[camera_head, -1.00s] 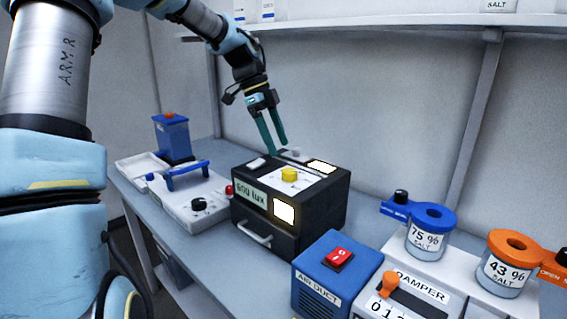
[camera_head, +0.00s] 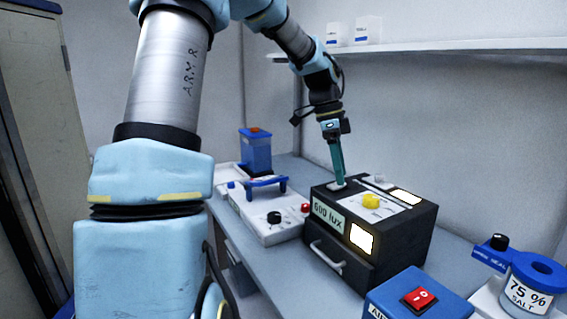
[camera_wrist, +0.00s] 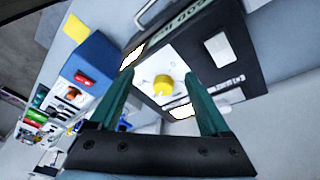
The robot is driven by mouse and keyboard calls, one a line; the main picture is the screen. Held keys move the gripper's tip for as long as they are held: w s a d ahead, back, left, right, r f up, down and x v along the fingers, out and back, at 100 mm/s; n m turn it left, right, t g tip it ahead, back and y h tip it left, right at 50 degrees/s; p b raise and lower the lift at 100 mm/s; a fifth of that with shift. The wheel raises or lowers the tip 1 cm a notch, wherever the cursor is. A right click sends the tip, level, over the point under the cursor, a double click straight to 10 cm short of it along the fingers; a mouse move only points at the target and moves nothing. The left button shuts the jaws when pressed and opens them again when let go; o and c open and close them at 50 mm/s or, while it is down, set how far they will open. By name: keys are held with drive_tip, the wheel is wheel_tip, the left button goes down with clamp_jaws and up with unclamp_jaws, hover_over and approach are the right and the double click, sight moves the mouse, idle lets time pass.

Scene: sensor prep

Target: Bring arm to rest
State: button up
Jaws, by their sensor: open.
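My gripper (camera_head: 337,165) is above the back left part of the black box marked 600 lux (camera_head: 330,248). In the wrist view its two green fingers (camera_wrist: 162,95) stand apart with nothing held between them. The box has a yellow knob (camera_head: 371,201), lit panels and a front handle. The knob also shows between the fingers in the wrist view (camera_wrist: 163,85). In the head view the fingertips overlap a small white piece on the box's top; I cannot tell whether they touch it.
A white device with a blue handle (camera_head: 267,182) and a blue unit (camera_head: 256,150) stand left of the box. At right are a blue box with a red switch (camera_head: 419,299) and a 75 % salt jar (camera_head: 528,290). A shelf (camera_head: 440,47) runs along the wall above.

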drive_tip(key=s+a+f+n+t, duration=0.1)
drive_tip(key=s+a+f+n, duration=0.2)
drive_tip(key=a+n, duration=0.4)
drive_tip(key=s+a+f+n+t+y, duration=0.1)
drive_tip(key=s+a+f+n, duration=0.2)
drive_tip(key=s+a+n, duration=0.2)
drive_tip(key=s+a+f+n+t+y, duration=0.1)
drive_tip(key=s+a+f+n, duration=0.3)
drive_tip(key=a+n, duration=0.4)
drive_tip(key=a, duration=0.3)
drive_tip(key=shift+a+n+t, duration=0.2)
drive_tip(key=shift+n+t, duration=0.1)
drive_tip(key=shift+s, duration=0.1)
drive_tip(key=shift+c, duration=0.4)
